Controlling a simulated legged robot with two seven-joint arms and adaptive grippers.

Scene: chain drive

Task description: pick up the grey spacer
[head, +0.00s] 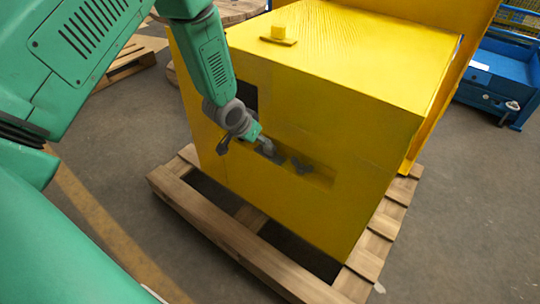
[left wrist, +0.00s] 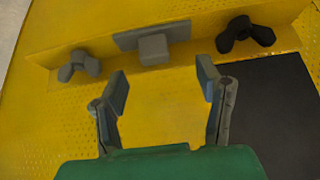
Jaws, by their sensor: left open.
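The grey spacer (left wrist: 153,48), a small block on a flat plate, sits on a yellow ledge (left wrist: 200,43) in the left wrist view. My left gripper (left wrist: 164,80) is open and empty, with its fingers pointing towards the spacer and a gap between them and it. In the head view my left gripper (head: 262,142) is close to the front of the yellow housing (head: 350,140). There it largely hides the spacer. My right gripper is not in view.
A grey winged knob (left wrist: 78,65) and a black winged knob (left wrist: 245,36) flank the spacer on the ledge. A dark opening (left wrist: 275,105) lies to the right. A yellow block (head: 278,36) lies on the housing top. The housing stands on a wooden pallet (head: 235,233).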

